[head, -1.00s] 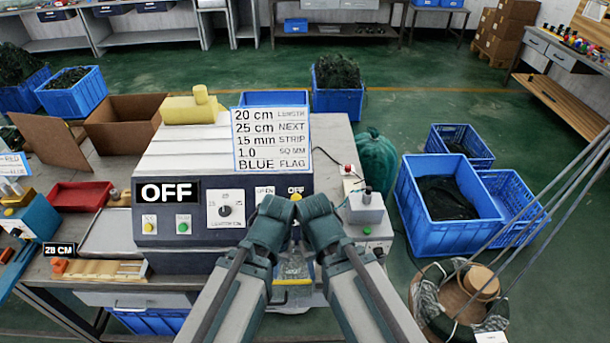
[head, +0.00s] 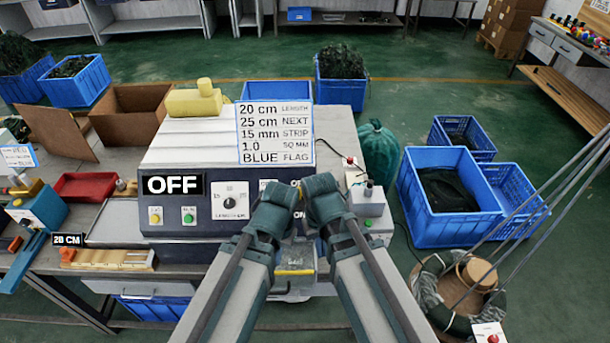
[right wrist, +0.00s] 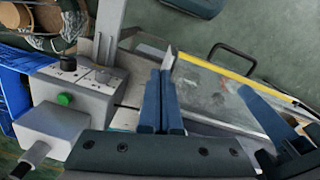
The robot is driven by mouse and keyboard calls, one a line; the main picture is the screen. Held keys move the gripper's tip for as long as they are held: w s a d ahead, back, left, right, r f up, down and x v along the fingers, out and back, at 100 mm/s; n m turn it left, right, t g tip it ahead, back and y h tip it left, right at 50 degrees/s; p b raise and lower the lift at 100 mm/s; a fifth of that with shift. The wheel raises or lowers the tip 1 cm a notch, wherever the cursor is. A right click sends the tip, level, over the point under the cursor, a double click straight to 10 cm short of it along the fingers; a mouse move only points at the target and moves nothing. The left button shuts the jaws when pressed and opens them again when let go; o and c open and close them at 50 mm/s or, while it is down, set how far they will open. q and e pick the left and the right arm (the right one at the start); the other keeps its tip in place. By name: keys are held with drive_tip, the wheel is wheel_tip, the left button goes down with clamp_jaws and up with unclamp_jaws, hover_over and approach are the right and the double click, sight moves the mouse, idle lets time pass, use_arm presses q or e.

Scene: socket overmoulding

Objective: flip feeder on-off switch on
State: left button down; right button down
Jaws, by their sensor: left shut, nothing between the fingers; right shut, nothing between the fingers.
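The feeder (head: 160,203) is a grey machine with a dark front panel, and its display (head: 173,185) reads OFF. A dial (head: 230,201) and yellow and green buttons sit on that panel. At the panel's right end, parts of small white OFF/ON labels show, but my grippers cover the switch area and I cannot make out the switch. My left gripper (head: 281,194) and right gripper (head: 320,190) are side by side in front of this end, both shut and empty. In the right wrist view my right gripper's blue fingers (right wrist: 161,100) are together; contact with the panel cannot be told.
A small grey box (head: 369,203) with a green button stands right of the feeder, also in the right wrist view (right wrist: 75,115). A clear, yellow-edged guard (right wrist: 220,90) lies close to the right fingers. A sign (head: 274,135) stands on the feeder. Blue crates (head: 450,235) sit on the floor.

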drive_tip(key=w+d+r+m+y+p, duration=0.1)
drive_tip(key=w+r+m+p, duration=0.3)
drive_tip(key=w+r+p, duration=0.5)
drive_tip(key=w+d+r+m+y+p, duration=0.2)
drive_tip(key=w+r+m+y+p, duration=0.2)
drive_tip(key=w+r+p, duration=0.5)
wheel_tip(320, 180, up, 5)
drive_tip(key=shift+w+r+g+p, duration=0.15)
drive_tip(key=shift+g+p, duration=0.25)
drive_tip(key=shift+p, duration=0.5)
drive_tip(key=b, duration=1)
approach(299, 194)
drive_tip(key=w+f, duration=0.3)
drive_tip(key=w+d+f, duration=0.1)
drive_tip(key=w+f, duration=0.1)
drive_tip(key=shift+s+a+f+b, duration=0.25)
drive_tip(key=shift+s+a, duration=0.2)
drive_tip(key=shift+s, duration=0.15)
drive_tip(key=shift+s+a+f+b, duration=0.15)
drive_tip(key=shift+s+a+f, duration=0.1)
drive_tip(key=shift+s+a, duration=0.3)
drive_tip(key=shift+s+a+f, duration=0.15)
drive_tip(key=shift+s, duration=0.15)
drive_tip(key=shift+s, duration=0.1)
